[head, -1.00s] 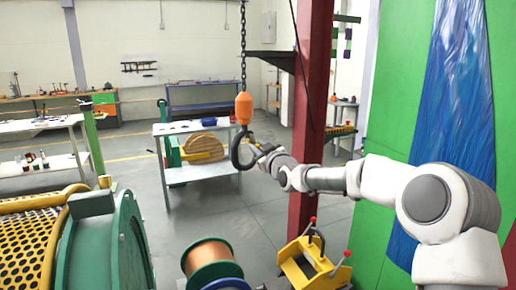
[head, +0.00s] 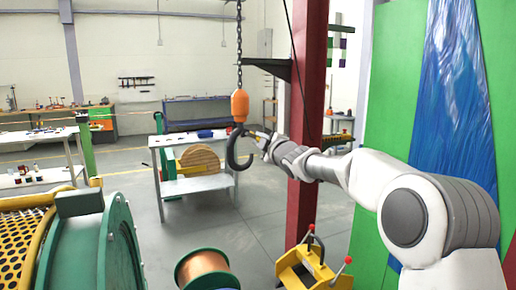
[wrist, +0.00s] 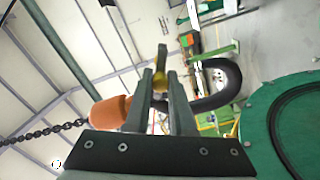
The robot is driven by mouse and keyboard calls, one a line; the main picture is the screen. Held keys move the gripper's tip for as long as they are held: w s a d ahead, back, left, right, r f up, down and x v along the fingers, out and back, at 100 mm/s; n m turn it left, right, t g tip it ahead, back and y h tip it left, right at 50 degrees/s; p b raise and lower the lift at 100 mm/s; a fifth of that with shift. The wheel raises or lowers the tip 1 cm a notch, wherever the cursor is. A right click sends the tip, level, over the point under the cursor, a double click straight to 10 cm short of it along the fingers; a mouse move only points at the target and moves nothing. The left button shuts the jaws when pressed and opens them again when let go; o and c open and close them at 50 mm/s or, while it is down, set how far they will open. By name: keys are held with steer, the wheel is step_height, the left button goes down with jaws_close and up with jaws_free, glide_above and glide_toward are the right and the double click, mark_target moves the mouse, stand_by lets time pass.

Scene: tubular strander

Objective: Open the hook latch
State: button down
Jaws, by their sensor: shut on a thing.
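The black crane hook (head: 231,158) hangs below an orange block (head: 240,106) on a chain. My gripper (head: 252,134) is at the upper right of the hook, by its mouth. In the wrist view, my gripper's two fingers (wrist: 160,80) are close together, shut on the small hook latch (wrist: 161,60), a narrow grey and brass-coloured piece. The fingers partly hide the latch, so its exact angle is hard to tell. The curved black hook (wrist: 232,82) is to the right of the fingers, and the orange block (wrist: 110,111) is to the left.
A red column (head: 308,110) stands just behind my arm. A green reel flange (head: 122,245), a copper-wire spool (head: 203,268) and a yellow frame with red-knobbed levers (head: 312,270) are below. A grey workbench (head: 192,184) stands behind the hook.

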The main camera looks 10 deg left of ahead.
steer(key=n, duration=0.2)
steer(key=r+n, duration=0.1)
steer(key=n+b, duration=0.1)
steer(key=n, duration=0.1)
steer(key=shift+w+d+r+n, duration=0.1)
steer(key=shift+d+r+n, duration=0.05)
steer(key=shift+r+n, duration=0.15)
stand_by(0.4)
steer(key=c, duration=0.8)
jaws_free()
steer(key=shift+o, duration=0.2)
steer(key=b+v, duration=0.3)
steer(key=v, duration=1.4)
steer(key=shift+d, duration=0.15)
